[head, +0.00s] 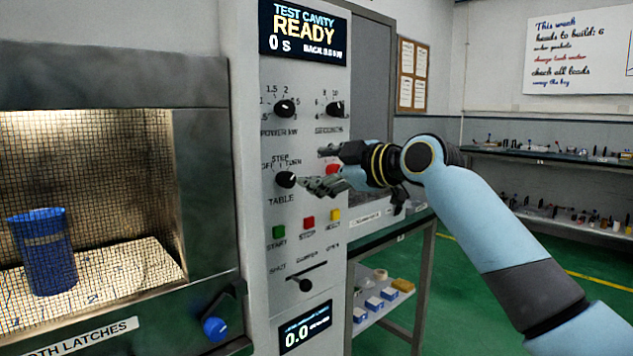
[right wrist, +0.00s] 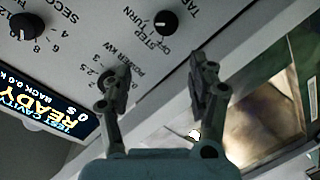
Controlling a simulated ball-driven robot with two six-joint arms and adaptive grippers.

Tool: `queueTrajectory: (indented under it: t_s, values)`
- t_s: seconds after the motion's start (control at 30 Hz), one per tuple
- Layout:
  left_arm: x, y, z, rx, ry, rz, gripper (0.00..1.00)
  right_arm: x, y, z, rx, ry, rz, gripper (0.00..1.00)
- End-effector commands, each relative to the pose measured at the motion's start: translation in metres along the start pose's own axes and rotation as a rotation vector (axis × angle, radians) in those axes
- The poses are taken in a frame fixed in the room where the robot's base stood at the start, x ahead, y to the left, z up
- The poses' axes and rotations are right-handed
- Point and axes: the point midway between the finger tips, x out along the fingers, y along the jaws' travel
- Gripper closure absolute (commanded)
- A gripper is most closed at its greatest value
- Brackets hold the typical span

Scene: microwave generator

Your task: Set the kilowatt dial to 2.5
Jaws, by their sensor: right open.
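The kilowatt dial (head: 285,107) is a black knob on the grey control panel, upper left, with 1, 1.5 and 2 printed around it. I cannot read its setting with certainty. In the right wrist view its printed scale shows, but the left finger largely hides the knob. My right gripper (head: 318,166) is open and empty in front of the panel, below and right of the dial, apart from it. In the right wrist view its two fingers (right wrist: 158,85) are spread wide. My left gripper is not in view.
The seconds dial (head: 336,109) is right of the kilowatt dial. The table dial (head: 286,180) is below it, near my fingers. A READY display (head: 303,32) is above; green (head: 279,232), red (head: 308,222) and yellow (head: 335,215) buttons are below. The cavity holds a blue cup (head: 42,250).

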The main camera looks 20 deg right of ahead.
Motion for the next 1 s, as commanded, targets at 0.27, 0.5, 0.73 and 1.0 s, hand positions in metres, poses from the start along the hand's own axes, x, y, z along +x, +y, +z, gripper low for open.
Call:
queueTrajectory:
  t_s: [0.27, 0.5, 0.73, 1.0]
  values:
    - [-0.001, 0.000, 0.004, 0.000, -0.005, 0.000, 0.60, -0.007, 0.086, -0.065, -0.078, 0.096, 0.130, 0.41]
    - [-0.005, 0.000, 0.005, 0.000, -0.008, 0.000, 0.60, 0.030, 0.092, -0.070, -0.073, 0.097, 0.132, 0.41]
    - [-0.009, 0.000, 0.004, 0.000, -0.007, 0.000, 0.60, 0.074, 0.097, -0.074, -0.075, 0.096, 0.130, 0.41]
    - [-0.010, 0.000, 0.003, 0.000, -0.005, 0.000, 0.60, 0.096, 0.099, -0.075, -0.077, 0.095, 0.131, 0.41]
